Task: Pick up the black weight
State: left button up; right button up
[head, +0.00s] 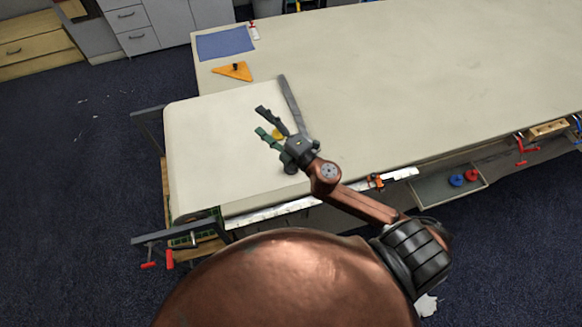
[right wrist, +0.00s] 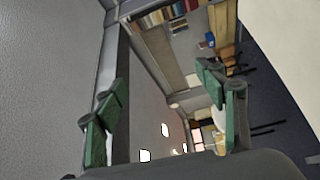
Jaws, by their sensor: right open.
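My right gripper (head: 263,122) is open above the near left part of the cloth table (head: 400,70); its green-padded fingers also show in the right wrist view (right wrist: 165,105), with nothing between them there. No object is clearly recognisable as the black weight. A small dark round shape (head: 290,168) shows beside the gripper's base; I cannot tell whether it is the weight or part of my gripper. My left gripper is not in view.
A small yellow thing (head: 278,134) shows by the fingers, partly hidden. A long grey strip (head: 292,105) lies just beyond the gripper. A blue mat (head: 226,43) lies at the far left corner. Clamps (head: 160,257) stick out at the near left edge. The table's right side is clear.

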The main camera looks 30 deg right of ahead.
jog(key=a+n+g+y, duration=0.2)
jog(key=a+n+y, duration=0.3)
jog(key=a+n, duration=0.2)
jog(key=s+a+f+n+g+y, duration=0.1)
jog(key=s+a+f+n+g, duration=0.1)
jog(key=f+n+g, duration=0.25)
jog(key=s+a+f+n+g, duration=0.2)
jog(key=s+f+n+g, duration=0.1)
jog(key=f+n, duration=0.25)
jog(key=d+f+n+g+h, duration=0.1)
jog(key=d+f+h, duration=0.2)
jog(key=d, duration=0.4)
jog(key=d+f+n+g+h, duration=0.2)
jog(key=d+f+h, duration=0.1)
jog(key=d+f, duration=0.2)
jog(key=s+d+f+n+g+h, duration=0.1)
jog(key=d+f+n+h, duration=0.1)
jog(key=d, duration=0.7)
notch_tip(320, 180, down, 3)
jog(key=shift+s+r+g+h+p, duration=0.1)
jog(key=shift+r+g+h+p, duration=0.05)
jog(key=shift+g+h+p, duration=0.3)
jog(key=p+x, duration=0.1)
jog(key=x, duration=0.2)
jog(key=w+x, duration=0.1)
jog(key=x, duration=0.2)
jog(key=shift+w+a+p, duration=0.1)
jog(key=shift+w+p, duration=0.25)
jog(key=shift+f, duration=0.35)
jog(key=shift+c, duration=0.2)
